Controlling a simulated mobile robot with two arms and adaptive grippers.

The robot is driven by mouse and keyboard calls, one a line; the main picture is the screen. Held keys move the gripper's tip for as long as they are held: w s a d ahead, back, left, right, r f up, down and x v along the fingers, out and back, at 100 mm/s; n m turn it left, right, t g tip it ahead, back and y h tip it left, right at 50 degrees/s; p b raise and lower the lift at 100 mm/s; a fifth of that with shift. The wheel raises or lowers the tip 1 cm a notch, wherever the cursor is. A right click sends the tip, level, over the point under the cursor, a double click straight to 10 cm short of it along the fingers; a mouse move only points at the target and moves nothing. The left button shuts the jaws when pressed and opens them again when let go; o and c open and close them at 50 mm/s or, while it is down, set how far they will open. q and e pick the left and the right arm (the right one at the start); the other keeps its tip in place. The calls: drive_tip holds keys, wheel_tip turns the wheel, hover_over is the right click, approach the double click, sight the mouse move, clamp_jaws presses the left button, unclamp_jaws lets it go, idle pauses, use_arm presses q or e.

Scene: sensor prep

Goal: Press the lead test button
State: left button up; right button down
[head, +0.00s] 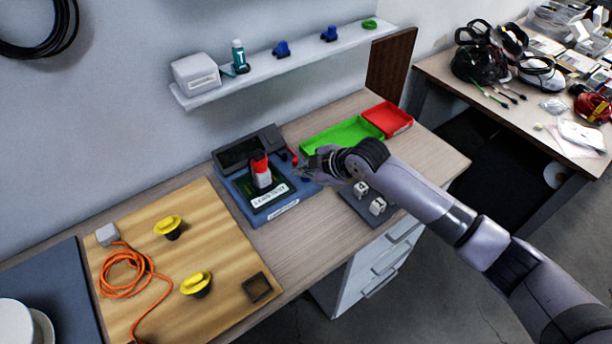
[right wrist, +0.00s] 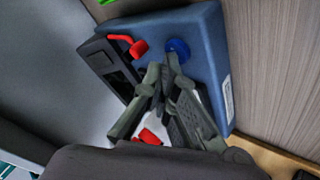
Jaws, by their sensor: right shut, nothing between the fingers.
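The blue lead tester (head: 232,188) stands on the desk, with a dark screen (head: 240,154) at its back and white labels on its front. A red and white item (head: 262,172) stands upright on its dark plate. In the right wrist view the tester (right wrist: 208,42) carries a round blue button (right wrist: 178,48) and a red lead or lever (right wrist: 138,46). My right gripper (head: 308,168) is shut and empty over the tester's right side. In the right wrist view its fingertips (right wrist: 164,70) are right beside the button; I cannot tell whether they touch it. My left gripper is out of view.
A green tray (head: 340,137) and a red tray (head: 390,117) lie behind my right arm. A grey mat with small white blocks (head: 377,206) lies beneath it. A wooden board (head: 225,235) with an orange cable (head: 125,272) and yellow knobs is at left. A shelf (head: 290,62) hangs above.

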sight(304, 179)
drive_tip(key=shift+f, duration=0.3)
drive_tip(key=shift+r, duration=0.1)
idle(0.3)
drive_tip(key=shift+r+p, duration=0.8)
drive_tip(key=shift+r, duration=0.05)
wheel_tip(304, 179, up, 5)
drive_tip(key=p, duration=0.4)
drive_tip(key=shift+p, duration=0.3)
